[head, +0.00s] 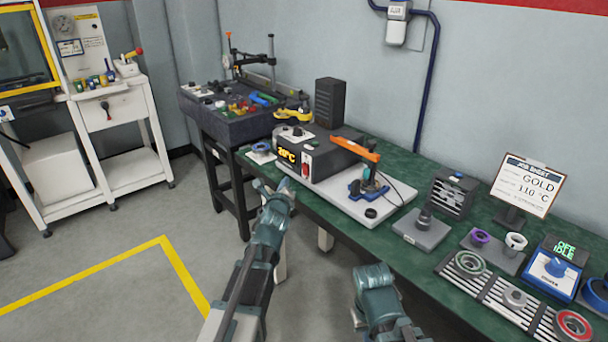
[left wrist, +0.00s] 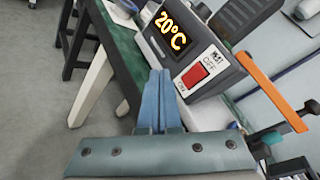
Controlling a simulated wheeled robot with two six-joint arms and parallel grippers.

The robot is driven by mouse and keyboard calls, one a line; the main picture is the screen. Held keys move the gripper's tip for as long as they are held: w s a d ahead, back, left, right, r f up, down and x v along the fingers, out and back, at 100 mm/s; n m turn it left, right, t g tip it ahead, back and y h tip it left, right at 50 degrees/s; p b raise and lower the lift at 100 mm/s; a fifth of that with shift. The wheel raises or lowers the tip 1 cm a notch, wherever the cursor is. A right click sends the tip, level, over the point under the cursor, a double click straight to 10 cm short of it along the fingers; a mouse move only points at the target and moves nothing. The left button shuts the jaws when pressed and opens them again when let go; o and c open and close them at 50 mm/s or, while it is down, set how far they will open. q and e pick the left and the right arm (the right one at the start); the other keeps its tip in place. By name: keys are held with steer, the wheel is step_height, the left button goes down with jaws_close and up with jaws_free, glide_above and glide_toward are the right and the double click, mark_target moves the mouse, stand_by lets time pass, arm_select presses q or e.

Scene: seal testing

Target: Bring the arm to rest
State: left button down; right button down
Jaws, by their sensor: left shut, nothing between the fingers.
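My left gripper (head: 284,186) is at the front edge of the green bench, just in front of the grey heater box (head: 318,153). In the left wrist view its two blue fingers (left wrist: 160,88) are closed together with nothing between them. The heater box (left wrist: 185,45) fills the space just past the fingertips, with a lit "20°C" display (left wrist: 169,32) and a red switch (left wrist: 194,73) marked OFF and ON. A link of my right arm (head: 377,292) shows at the bottom of the head view; its gripper is not seen.
A white base plate (head: 388,208) carries the heater with its orange arm (head: 355,149). To the right are a job sheet reading GOLD and 110 °C (head: 527,185), a slatted rack (head: 500,292) with rings and a blue scale (head: 552,270).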

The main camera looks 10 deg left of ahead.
arm_select(q)
steer(key=shift+s, duration=0.15)
steer(key=s+d+n+g+p, duration=0.5)
steer(key=s+n+p, duration=0.1)
steer(key=s, duration=0.5)
steer(key=s+d+n+g+p, duration=0.5)
steer(key=s+d+n+p, duration=0.1)
steer(key=s, duration=0.5)
steer(key=s+d+n+g+h+p, duration=0.1)
steer(key=s+d+n+g+p, duration=0.5)
steer(key=s+n, duration=0.3)
steer(key=s+r+p, duration=0.1)
steer(key=s, duration=0.2)
steer(key=shift+n, duration=0.4)
